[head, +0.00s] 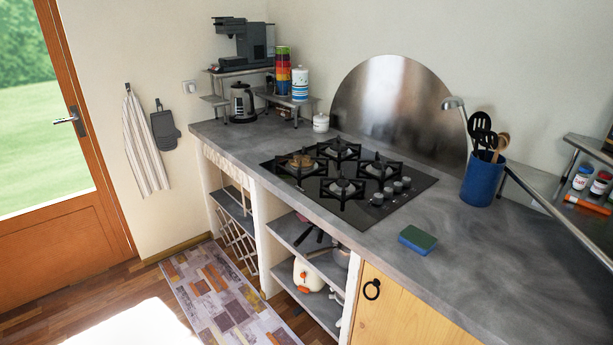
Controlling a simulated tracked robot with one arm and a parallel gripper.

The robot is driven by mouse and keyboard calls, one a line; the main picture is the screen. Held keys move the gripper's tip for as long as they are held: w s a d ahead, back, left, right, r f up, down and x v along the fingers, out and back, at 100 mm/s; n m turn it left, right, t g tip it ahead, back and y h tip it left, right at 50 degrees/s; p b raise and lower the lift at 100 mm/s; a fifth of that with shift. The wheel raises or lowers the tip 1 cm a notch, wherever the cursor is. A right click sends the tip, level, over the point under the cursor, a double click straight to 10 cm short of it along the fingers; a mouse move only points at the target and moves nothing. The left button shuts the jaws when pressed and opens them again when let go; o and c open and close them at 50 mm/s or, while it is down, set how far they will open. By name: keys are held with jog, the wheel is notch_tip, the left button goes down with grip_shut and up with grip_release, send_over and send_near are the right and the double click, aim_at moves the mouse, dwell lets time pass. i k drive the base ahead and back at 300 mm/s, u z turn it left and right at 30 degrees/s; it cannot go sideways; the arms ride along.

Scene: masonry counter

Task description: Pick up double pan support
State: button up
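Black pan supports sit on the dark gas hob (402,202), which is set in the grey counter. They stand over several burners, with one support (338,147) toward the back left and another (342,188) toward the front right. A brownish round thing rests on the front-left burner area, too small to identify. At this distance I cannot tell exactly where one support ends and the neighbouring one begins. My gripper is not in view, and nothing is seen touching the supports.
A blue utensil holder (482,183) stands right of the hob. A green-and-blue sponge (418,240) lies near the front edge. A round metal splash plate (390,100) stands behind the hob. A kettle (242,103) is at the far left. The floor before the counter has a patterned mat (215,300).

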aim_at(317, 158)
jog(key=u, duration=0.6)
jog(key=i, duration=2.1)
jog(key=z, duration=0.55)
jog(key=i, duration=0.85)
jog(key=z, duration=0.55)
